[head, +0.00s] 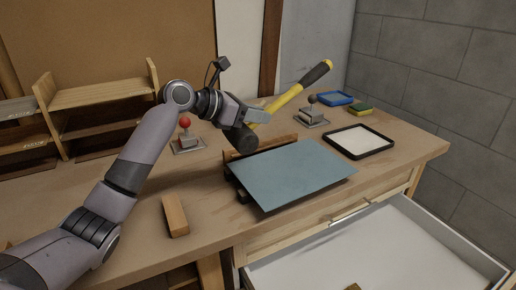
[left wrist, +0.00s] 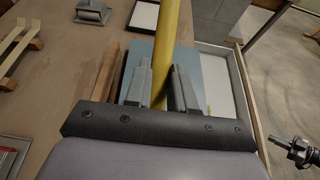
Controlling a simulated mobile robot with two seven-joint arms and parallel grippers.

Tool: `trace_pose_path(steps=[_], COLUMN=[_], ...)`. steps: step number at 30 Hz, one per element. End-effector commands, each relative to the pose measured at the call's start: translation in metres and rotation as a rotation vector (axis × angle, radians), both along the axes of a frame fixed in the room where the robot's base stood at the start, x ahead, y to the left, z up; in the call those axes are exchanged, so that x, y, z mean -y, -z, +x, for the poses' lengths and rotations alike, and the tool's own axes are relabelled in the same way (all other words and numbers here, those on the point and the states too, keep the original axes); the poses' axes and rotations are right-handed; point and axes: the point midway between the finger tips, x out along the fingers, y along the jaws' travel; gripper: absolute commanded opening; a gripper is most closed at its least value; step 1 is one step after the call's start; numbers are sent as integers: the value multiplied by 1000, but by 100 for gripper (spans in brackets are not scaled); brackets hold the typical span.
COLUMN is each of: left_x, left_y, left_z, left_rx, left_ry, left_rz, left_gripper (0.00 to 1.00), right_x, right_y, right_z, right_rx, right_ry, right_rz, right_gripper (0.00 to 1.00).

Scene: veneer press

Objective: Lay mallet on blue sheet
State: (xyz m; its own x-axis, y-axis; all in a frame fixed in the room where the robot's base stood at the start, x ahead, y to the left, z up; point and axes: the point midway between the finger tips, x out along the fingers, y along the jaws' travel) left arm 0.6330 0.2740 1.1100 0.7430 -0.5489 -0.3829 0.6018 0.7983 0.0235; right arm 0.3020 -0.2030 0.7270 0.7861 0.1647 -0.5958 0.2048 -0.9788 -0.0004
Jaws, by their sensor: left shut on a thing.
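The mallet has a yellow handle (head: 284,100) with a black grip at its upper right end and a dark head (head: 242,139) at its lower left end. My left gripper (head: 262,115) is shut on the handle near the head and holds the mallet tilted above the bench. In the left wrist view the handle (left wrist: 166,40) runs between the two fingers (left wrist: 163,85). The blue sheet (head: 295,172) lies flat at the bench front, below and in front of the mallet. It also shows partly behind the fingers in the left wrist view (left wrist: 138,72).
A wooden strip (head: 270,148) stands along the sheet's back edge. A wooden block (head: 175,215) lies left of the sheet. A black-rimmed tray (head: 359,141), a grey knobbed block (head: 312,114) and a red-knobbed one (head: 187,140) stand around. An open drawer (head: 375,245) juts out in front.

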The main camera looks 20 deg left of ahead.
Motion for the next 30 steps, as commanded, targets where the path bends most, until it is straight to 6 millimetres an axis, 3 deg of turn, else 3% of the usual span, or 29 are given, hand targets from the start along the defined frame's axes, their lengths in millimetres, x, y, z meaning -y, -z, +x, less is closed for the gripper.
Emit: trace_pose_path(steps=[3,13,19,30], left_x=[0,0,0,0], left_y=[25,53,82,88], left_z=[0,0,0,0], left_rx=[2,4,2,6], left_ry=[0,0,0,0], left_rz=[-3,-1,-2,-3], left_gripper=[0,0,0,0], right_x=[0,0,0,0], right_y=[2,3,5,4], right_z=[0,0,0,0], right_rx=[-1,-1,-1,-1], right_ry=[0,0,0,0], right_rz=[0,0,0,0], right_gripper=[0,0,0,0])
